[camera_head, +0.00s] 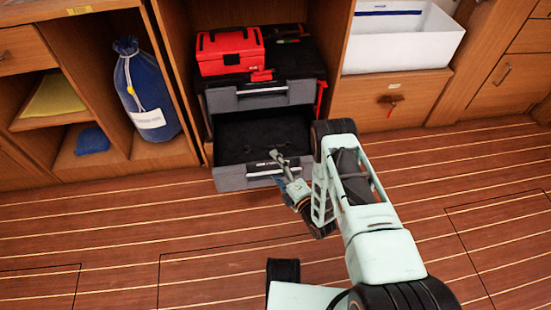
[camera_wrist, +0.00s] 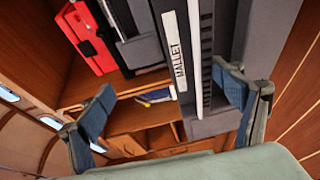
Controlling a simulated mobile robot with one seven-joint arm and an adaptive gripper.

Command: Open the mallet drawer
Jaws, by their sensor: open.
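The mallet drawer (camera_head: 250,183) is the lower grey drawer of the tool chest and stands pulled out, its dark interior (camera_head: 245,143) showing. In the wrist view, its front carries a white label reading MALLET (camera_wrist: 179,50). My gripper (camera_head: 280,160) is at the drawer's front edge in the head view. In the wrist view, my gripper (camera_wrist: 168,88) is open, with one blue-padded finger at each side and the labelled front between them. I cannot tell whether a finger touches the drawer. I see no mallet.
A red toolbox (camera_head: 230,50) sits on the chest above a second grey drawer (camera_head: 265,94). A blue bag (camera_head: 143,90) stands in the left cubby. A white bin (camera_head: 400,40) is at right above a wooden drawer (camera_head: 375,100). The plank floor (camera_head: 130,240) in front is clear.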

